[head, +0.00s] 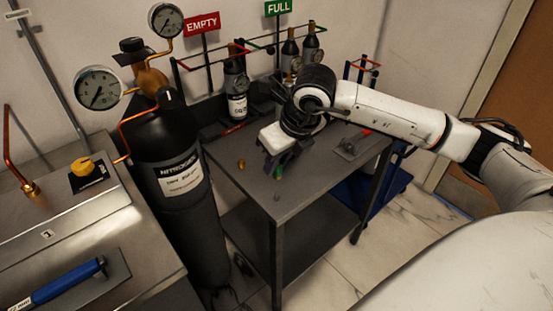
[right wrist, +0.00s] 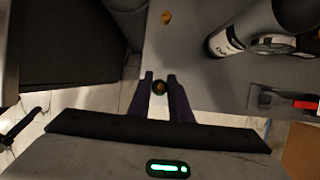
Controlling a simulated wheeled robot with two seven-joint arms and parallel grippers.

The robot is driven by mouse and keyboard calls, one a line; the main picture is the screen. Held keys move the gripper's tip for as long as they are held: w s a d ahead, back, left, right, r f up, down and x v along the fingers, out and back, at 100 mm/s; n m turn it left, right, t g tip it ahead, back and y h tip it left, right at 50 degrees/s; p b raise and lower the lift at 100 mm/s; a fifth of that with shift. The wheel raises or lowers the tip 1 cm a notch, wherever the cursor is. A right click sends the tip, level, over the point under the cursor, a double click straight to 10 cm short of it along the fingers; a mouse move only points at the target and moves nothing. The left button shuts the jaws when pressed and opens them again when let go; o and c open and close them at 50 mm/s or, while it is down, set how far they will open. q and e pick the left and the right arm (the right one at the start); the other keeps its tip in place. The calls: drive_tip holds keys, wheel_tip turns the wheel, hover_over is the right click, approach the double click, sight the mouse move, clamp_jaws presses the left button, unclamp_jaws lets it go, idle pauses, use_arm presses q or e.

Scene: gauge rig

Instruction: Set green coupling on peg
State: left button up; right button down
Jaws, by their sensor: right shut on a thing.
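My right gripper (head: 276,168) reaches down over the grey cart top and is shut on the green coupling (head: 279,171). The gap between coupling and cart top is hard to judge. My left gripper is out of view.
A small brass piece (head: 241,164) stands on the cart (head: 300,190), left of the gripper. Gas bottles (head: 236,95) stand behind, by the EMPTY sign (head: 202,25). A large black nitrogen cylinder (head: 180,190) stands left of the cart. The cart's front corner is mostly clear.

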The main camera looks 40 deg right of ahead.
sight(276, 172)
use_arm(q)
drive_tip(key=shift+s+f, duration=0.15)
use_arm(e)
drive_tip(key=shift+f+b, duration=0.2)
drive_tip(key=shift+b, duration=0.4)
drive_tip(key=shift+f+b, duration=0.6)
drive_tip(key=shift+f, duration=0.05)
drive_tip(key=shift+f+b, duration=0.8)
drive_tip(key=shift+f, duration=0.05)
drive_tip(key=shift+f+b, duration=0.8)
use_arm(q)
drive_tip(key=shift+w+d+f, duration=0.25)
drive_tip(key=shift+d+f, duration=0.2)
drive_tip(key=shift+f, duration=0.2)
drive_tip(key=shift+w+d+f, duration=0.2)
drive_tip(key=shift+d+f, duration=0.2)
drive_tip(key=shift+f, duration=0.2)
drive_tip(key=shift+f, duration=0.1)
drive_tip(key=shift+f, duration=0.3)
